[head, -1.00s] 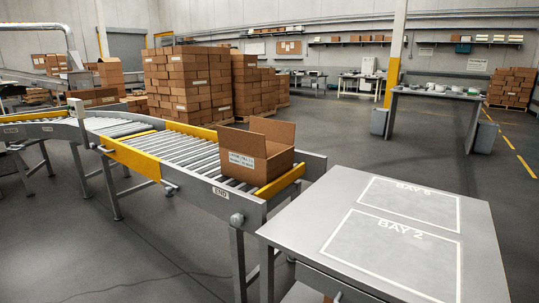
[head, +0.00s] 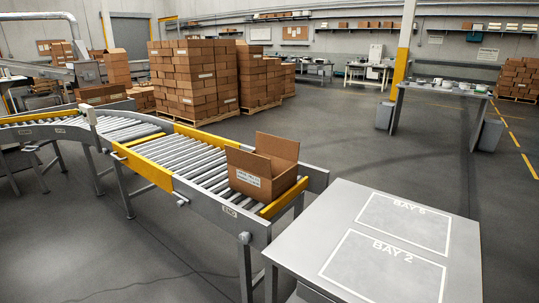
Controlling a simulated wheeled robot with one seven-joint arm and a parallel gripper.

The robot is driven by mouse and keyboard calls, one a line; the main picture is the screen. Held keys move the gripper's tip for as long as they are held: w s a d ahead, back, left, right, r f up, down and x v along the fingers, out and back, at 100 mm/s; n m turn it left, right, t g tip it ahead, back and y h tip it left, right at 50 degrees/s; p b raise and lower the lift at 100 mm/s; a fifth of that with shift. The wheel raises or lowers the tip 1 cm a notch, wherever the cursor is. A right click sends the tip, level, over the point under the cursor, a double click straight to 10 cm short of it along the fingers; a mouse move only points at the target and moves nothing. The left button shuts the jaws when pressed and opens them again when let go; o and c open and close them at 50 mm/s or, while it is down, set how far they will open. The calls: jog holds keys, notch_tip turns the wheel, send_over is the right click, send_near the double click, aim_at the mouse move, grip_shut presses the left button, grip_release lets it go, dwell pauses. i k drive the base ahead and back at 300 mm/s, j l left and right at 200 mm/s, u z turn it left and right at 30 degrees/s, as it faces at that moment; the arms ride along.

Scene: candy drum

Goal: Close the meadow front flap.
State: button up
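An open brown cardboard box (head: 275,192) sits on the end of the roller conveyor, with a white label (head: 248,178) on its near left face. The label's print is too small to read. One flap (head: 278,147) stands raised at the far side of the box, and another flap (head: 247,162) stands up and leans outward on the labelled side. I cannot tell which flap is the meadow front flap. The inside of the box is mostly hidden. My gripper is not in view.
The roller conveyor (head: 187,159) has yellow side guards and a yellow end stop (head: 283,199). A grey table (head: 340,205) marked BAY 2 and BAY 5 stands close on the right. Stacked cartons (head: 193,80) stand behind. Grey floor is open beyond the conveyor and table.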

aim_at(281, 147)
jog(key=i+j+u, duration=0.85)
jog(key=i+u, duration=0.9)
jog(key=i+z, duration=0.2)
jog(key=i, duration=0.45)
jog(key=i+z, duration=0.25)
jog(key=i, duration=0.35)
jog(key=i+j+z, duration=0.2)
jog(key=i, duration=0.4)
jog(key=i+l+z, duration=0.2)
jog(key=i+z, duration=0.75)
jog(key=i+j+z, duration=0.1)
jog(key=i+z, duration=0.4)
jog(key=i+j+z, duration=0.3)
jog(key=z, duration=0.15)
jog(key=i+j+z, duration=0.1)
jog(key=i+z, duration=0.2)
jog(key=i+j+z, duration=0.25)
jog(key=i+l, duration=0.1)
